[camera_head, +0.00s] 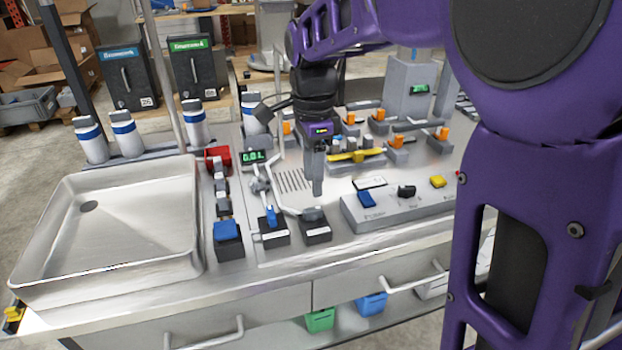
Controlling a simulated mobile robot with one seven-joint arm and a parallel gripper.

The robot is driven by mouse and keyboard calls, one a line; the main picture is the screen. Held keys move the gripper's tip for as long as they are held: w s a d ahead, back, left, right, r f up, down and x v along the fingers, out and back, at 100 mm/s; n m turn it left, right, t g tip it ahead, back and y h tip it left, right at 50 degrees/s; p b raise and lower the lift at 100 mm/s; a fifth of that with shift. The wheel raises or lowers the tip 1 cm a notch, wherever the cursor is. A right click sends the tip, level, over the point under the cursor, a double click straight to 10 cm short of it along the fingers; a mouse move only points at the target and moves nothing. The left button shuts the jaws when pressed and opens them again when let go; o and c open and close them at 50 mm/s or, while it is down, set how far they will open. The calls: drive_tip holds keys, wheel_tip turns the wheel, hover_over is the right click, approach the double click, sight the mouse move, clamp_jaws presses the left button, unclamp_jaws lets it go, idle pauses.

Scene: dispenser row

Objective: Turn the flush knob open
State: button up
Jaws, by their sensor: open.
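My gripper (317,188) points straight down over the steel worktop, open and empty, with its fingers seen nearly edge-on. Just below it in the picture, a dark grey knob (313,215) sits on a black block with a white label. Beside it on the left, a blue handle (271,216) stands on a similar black block. A black knob (406,191) sits on a grey sloped panel to the right, between a blue button (366,200) and a yellow button (438,181). The labels are too small to read, so I cannot tell which knob is the flush knob.
A steel sink (190,220) fills the left side. A blue-topped valve column (228,230) and a green-lit display (253,157) stand beside it. A yellow lever (356,156) and several orange-handled valves lie behind my gripper. White bottles (126,133) line the back left.

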sight(313, 208)
wheel_tip(313, 208, down, 7)
drive_tip(key=shift+b, duration=0.55)
clamp_jaws()
